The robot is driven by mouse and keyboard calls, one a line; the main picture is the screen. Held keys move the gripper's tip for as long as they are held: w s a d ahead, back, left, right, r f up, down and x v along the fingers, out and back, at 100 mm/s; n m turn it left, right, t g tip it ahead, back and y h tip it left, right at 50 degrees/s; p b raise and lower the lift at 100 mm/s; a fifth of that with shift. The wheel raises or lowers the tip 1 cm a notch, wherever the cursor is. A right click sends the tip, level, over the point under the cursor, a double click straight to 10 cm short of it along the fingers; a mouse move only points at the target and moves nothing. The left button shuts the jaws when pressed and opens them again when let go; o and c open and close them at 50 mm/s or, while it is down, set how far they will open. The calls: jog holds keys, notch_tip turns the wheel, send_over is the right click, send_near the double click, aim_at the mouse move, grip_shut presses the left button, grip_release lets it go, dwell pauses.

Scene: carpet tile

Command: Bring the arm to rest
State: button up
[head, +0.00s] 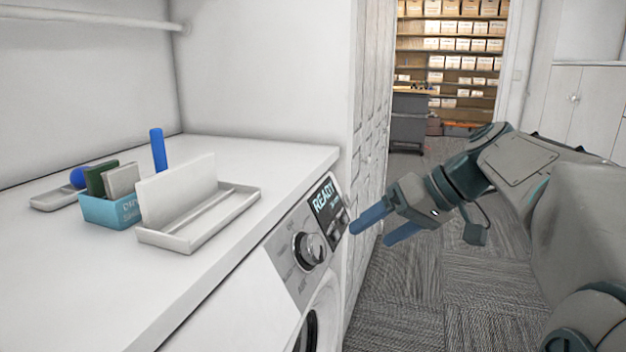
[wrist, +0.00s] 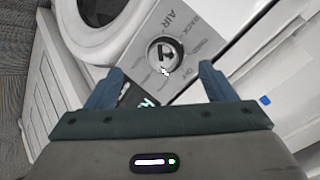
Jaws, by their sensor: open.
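My gripper (head: 377,228) is at the right of the head view, in front of the washing machine's control panel (head: 318,225) and apart from the worktop. Its two blue fingers are spread apart with nothing between them. In the wrist view my gripper (wrist: 160,88) shows its fingers on either side, with the machine's dial (wrist: 165,54) beyond them. My grey arm reaches in from the right edge of the head view.
A white worktop (head: 90,270) holds a white tray (head: 200,232), a teal box (head: 108,211), a blue upright stick (head: 158,150) and a blue ball (head: 78,178). Carpet (head: 440,290) lies open below the arm. Shelves of boxes (head: 450,45) stand far behind.

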jog(key=s+d+r+m+h+p, duration=0.1)
jog(key=s+m+h+p, duration=0.3)
jog(key=s+h+p, duration=0.4)
jog(key=s+p, duration=0.7)
jog(key=p, duration=0.5)
jog(key=shift+s+r+g, duration=0.2)
jog(key=shift+r+g, duration=0.15)
jog(key=shift+g, duration=0.05)
